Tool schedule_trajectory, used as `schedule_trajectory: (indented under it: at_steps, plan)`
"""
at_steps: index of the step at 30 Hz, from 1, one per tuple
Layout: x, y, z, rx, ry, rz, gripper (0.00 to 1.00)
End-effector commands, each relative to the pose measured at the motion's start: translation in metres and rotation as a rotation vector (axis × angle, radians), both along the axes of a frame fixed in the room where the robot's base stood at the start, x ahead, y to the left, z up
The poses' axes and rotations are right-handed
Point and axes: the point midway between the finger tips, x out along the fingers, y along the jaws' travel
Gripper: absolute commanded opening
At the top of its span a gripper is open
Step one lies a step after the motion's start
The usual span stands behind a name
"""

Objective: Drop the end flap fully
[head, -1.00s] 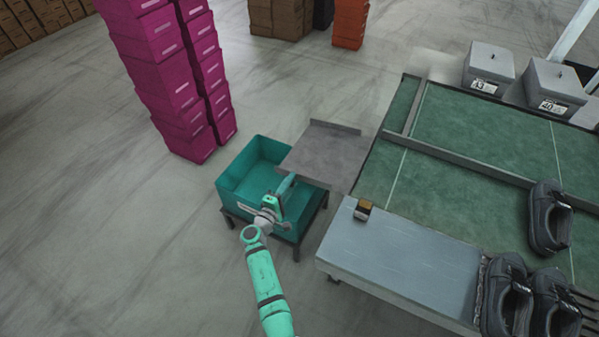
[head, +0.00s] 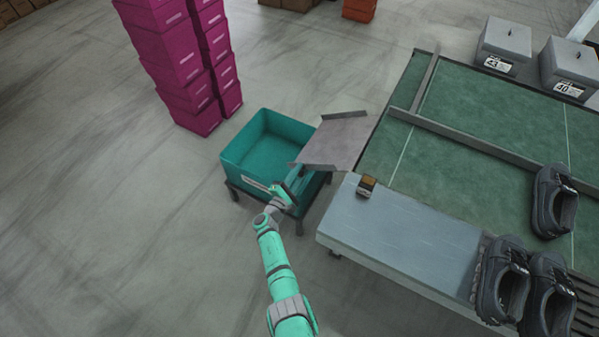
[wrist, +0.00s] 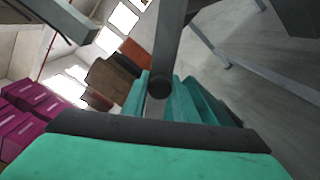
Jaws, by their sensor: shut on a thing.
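The end flap (head: 338,143) is a grey plate with raised lips, hinged at the left end of the green-topped table (head: 400,140). It slopes down from the table, its free edge by the right side of the teal bin. My gripper (head: 297,176) is at the flap's near free corner, shut on the flap; the contact itself is small and partly hidden. In the wrist view, a grey bar (wrist: 172,40) runs down to a dark round end in front of the gripper's teal body; I cannot tell exactly what is between the fingers.
The teal bin (head: 262,150) stands on a dark stand left of the flap. A grey bench top (head: 400,235) with a small box (head: 367,186) is at the near right. Black shoes (head: 552,200) lie further right. Magenta boxes (head: 185,60) are stacked behind. Floor at left is clear.

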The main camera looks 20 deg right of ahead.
Motion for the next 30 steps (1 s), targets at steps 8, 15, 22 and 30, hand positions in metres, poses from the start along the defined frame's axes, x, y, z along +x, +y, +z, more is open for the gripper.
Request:
schedule_trajectory:
  at_steps: [8,15,22,30]
  plan:
    - [-0.003,-0.005,-0.003,0.004,0.005,-0.009,0.0]
    - [-0.002,-0.003,-0.003,0.004,0.005,-0.006,0.44]
    - [-0.004,0.0,-0.003,0.004,0.005,-0.004,0.44]
    - [-0.03,0.029,-0.004,0.005,0.005,-0.002,0.44]
